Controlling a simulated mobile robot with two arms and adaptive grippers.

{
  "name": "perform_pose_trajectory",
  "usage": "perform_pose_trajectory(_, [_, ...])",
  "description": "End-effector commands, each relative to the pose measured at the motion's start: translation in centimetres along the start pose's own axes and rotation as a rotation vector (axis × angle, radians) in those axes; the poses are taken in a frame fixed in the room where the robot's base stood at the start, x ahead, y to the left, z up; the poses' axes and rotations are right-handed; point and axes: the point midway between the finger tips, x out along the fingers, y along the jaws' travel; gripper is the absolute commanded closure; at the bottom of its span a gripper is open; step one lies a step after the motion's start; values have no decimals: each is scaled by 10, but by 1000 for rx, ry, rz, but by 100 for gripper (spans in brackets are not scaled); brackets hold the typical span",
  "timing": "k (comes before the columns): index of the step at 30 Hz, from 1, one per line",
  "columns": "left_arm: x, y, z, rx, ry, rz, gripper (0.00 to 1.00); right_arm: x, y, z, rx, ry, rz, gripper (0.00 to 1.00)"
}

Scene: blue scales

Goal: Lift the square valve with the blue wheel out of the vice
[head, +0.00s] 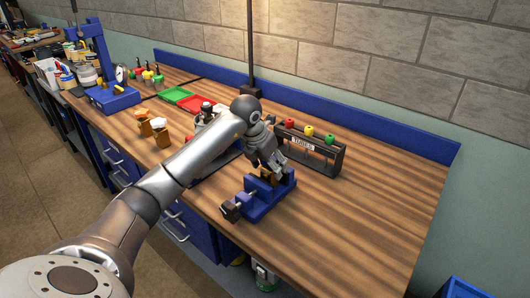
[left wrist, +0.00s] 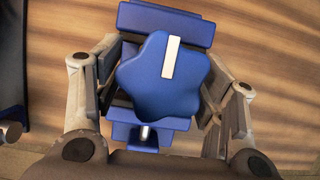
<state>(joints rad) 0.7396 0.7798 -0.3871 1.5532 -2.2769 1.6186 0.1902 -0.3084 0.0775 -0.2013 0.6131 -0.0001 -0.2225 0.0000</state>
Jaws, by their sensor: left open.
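The blue vice (head: 258,205) stands on the wooden bench near its front edge. In the left wrist view, the blue lobed wheel (left wrist: 146,90) of the valve, with a white strip across it, lies over the vice (left wrist: 165,22). My left gripper (head: 273,170) is directly above the vice. In the left wrist view, its open fingers (left wrist: 163,88) stand on both sides of the wheel, with no clear grip on it. The valve body is hidden under the wheel, and the head view shows only a brownish bit by the fingers. My right gripper is not in view.
A black rack (head: 318,158) with red, yellow and green tops stands just behind the vice. Green (head: 176,94) and red (head: 197,105) trays, small brown items (head: 161,136) and a blue press (head: 112,97) lie farther left. The bench to the right is clear.

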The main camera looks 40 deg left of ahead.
Motion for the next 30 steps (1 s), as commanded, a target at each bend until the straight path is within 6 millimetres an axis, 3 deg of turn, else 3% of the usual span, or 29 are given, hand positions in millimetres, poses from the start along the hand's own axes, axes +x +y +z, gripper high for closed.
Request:
perform_pose_trajectory(5, [14, 0, 0, 0, 0, 0, 36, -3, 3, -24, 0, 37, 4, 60])
perform_pose_trajectory(14, [17, 0, 0, 1, -1, 0, 36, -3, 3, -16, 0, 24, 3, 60])
perform_pose_trajectory(27, [16, 0, 0, 1, -2, 0, 90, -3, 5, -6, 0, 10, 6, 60])
perform_pose_trajectory(29, [16, 0, 0, 1, -2, 0, 90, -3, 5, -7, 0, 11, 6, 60])
perform_pose_trajectory(30, [15, 0, 2, 1, -6, 0, 96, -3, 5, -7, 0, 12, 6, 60])
